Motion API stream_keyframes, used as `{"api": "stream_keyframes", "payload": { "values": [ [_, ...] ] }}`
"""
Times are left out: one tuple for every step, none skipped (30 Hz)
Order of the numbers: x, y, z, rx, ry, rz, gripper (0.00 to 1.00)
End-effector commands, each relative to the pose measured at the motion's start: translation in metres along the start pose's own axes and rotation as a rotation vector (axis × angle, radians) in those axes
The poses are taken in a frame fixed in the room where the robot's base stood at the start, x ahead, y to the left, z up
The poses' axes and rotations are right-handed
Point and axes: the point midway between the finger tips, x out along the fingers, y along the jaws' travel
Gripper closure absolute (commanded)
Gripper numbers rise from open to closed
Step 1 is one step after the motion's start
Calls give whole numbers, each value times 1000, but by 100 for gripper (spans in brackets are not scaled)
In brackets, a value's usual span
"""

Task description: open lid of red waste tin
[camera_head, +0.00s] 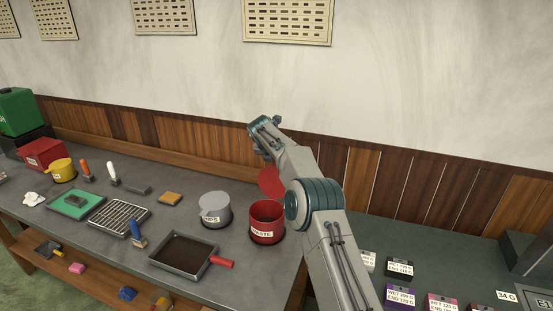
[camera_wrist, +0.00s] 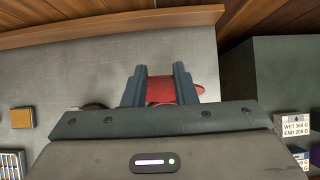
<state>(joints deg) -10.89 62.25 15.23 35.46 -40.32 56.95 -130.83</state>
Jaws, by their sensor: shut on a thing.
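The red waste tin (camera_head: 267,235) stands on the grey bench, its label partly readable, with its open mouth showing. Its red lid (camera_head: 270,182) stands raised and steeply tilted at the back of the rim. My arm hides part of the lid and the tin's right side. In the wrist view my gripper (camera_wrist: 159,75) points at the lid, and red lid surface (camera_wrist: 172,91) shows between its two fingers. The gripper is shut on the lid. In the head view the fingers are mostly hidden by my arm.
A dark tray (camera_head: 183,256) with a red-handled tool lies in front. A wood-panelled wall (camera_head: 205,150) runs close behind. Small labelled boxes (camera_head: 400,268) stand on the darker surface at right.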

Motion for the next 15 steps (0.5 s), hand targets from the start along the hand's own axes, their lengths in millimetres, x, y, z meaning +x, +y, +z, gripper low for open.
{"api": "stream_keyframes", "payload": {
  "values": [
    [-3, 1, 2, 1, -5, 5, 100],
    [-3, 1, 2, 1, -5, 5, 100],
    [-3, 1, 2, 1, -5, 5, 100],
    [-3, 1, 2, 1, -5, 5, 100],
    [-3, 1, 2, 1, -5, 5, 100],
    [-3, 1, 2, 1, -5, 5, 100],
    [-3, 1, 2, 1, -5, 5, 100],
    [-3, 1, 2, 1, -6, 5, 100],
    [-3, 1, 2, 1, -6, 5, 72],
    [-3, 1, 2, 1, -5, 4, 64],
    [-3, 1, 2, 1, -5, 4, 56],
    [-2, 1, 2, 1, -5, 4, 53],
    [-2, 1, 2, 1, -4, 3, 53],
    [-2, 1, 2, 1, -4, 3, 53],
    [-2, 1, 1, 1, -3, 3, 53]
  ]
}}
